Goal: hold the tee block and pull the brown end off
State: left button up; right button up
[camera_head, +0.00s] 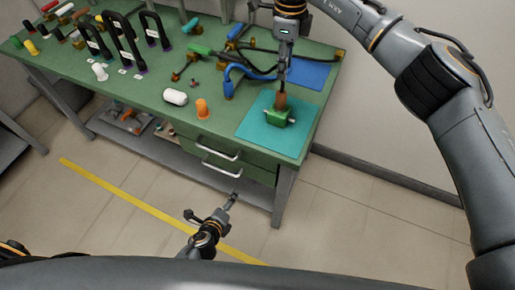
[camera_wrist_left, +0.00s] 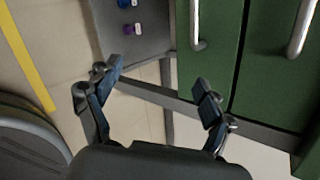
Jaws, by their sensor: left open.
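The green tee block (camera_head: 277,118) stands on a teal mat (camera_head: 256,131) at the near right of the green bench. Its brown end (camera_head: 281,101) points up. My right gripper (camera_head: 282,90) comes down from above, with its fingertips at the top of the brown end. It is seen edge-on, so its grip is unclear. My left gripper (camera_head: 211,206) is low in front of the bench, well away from the block. It is open and empty, as its spread fingers in the left wrist view (camera_wrist_left: 157,75) show.
The green bench (camera_head: 150,92) has drawers with metal handles (camera_head: 217,148) near my left gripper. A white cylinder (camera_head: 175,97), an orange piece (camera_head: 202,109) and blue hooked piping (camera_head: 240,73) lie left of the mat. Black arches (camera_head: 122,43) stand farther left. The floor in front is free.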

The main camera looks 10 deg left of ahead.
pick_arm(q)
jog(key=w+d+r+m+t+h, duration=0.1)
jog(key=w+d+r+m+t, duration=0.2)
jog(key=r, duration=0.4)
jog(key=w+d+r+m+t+h, duration=0.1)
jog(key=w+d+r+m, duration=0.15)
jog(key=r+m, duration=0.35)
jog(key=m+t+h, duration=0.2)
jog(key=m+t, duration=0.1)
jog(key=m, duration=0.2)
send_near(276, 116)
jog(key=v, duration=0.3)
jog(key=x, duration=1.4)
grip_shut()
